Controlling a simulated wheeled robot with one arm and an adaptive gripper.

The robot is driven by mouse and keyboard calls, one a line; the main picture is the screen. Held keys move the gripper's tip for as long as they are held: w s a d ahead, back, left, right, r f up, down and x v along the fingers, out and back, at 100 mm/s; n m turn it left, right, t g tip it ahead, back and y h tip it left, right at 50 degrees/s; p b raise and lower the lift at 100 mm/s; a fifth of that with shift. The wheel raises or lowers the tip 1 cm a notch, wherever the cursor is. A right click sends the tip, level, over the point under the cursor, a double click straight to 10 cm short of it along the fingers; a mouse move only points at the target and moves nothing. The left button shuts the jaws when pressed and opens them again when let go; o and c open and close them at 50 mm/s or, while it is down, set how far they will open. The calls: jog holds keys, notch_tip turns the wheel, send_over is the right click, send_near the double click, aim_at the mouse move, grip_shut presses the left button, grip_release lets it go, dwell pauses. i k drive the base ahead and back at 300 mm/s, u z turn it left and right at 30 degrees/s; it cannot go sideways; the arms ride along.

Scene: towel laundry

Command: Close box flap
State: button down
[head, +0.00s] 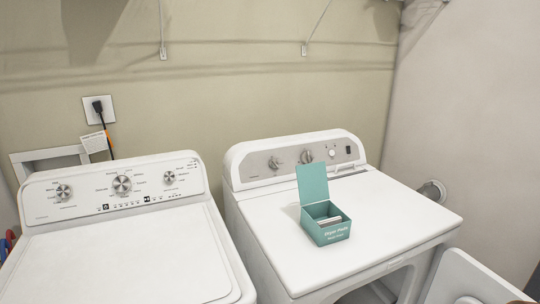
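A small teal box (333,234) stands on the white top of the right-hand machine, a little left of its middle. Its flap (312,183) is open and stands nearly upright at the back of the box. Pale flat items (328,220) show inside the box. White lettering is on the box's front face. My gripper is not in view.
The right-hand machine (408,217) has clear top space around the box and a raised control panel (296,158) behind it. Its open white door (468,280) juts out at the lower right. A second machine (120,262) stands to the left, its top bare, with a narrow gap between.

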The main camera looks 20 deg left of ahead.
aim_at(312, 178)
jog(key=u, duration=0.9)
jog(key=i, duration=0.95)
jog(key=u, duration=1)
